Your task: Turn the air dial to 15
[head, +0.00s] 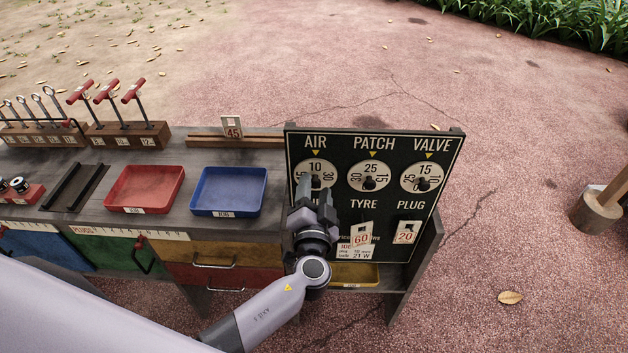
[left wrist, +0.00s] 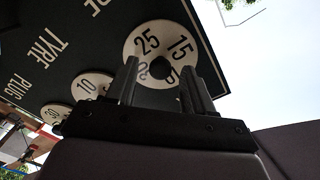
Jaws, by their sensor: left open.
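The AIR dial (head: 315,166) is a white disc with a dark knob at the left of the black board (head: 395,212). Its 10 stands at the top, under the yellow pointer (head: 315,153). My left gripper (head: 315,186) is in front of the lower part of this dial and hides some of it. In the left wrist view, a white dial (left wrist: 143,37) with 25 and 15 on it faces the open jaws (left wrist: 160,68). The dark knob (left wrist: 160,67) appears between the two fingers; whether they touch it I cannot tell. My right gripper is not in view.
The PATCH dial (head: 370,165) shows 25 at the top and the VALVE dial (head: 425,168) shows 15. Cards 60 (head: 361,238) and 20 (head: 406,232) are lower on the board. Red (head: 145,188) and blue (head: 229,190) trays stand left of it.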

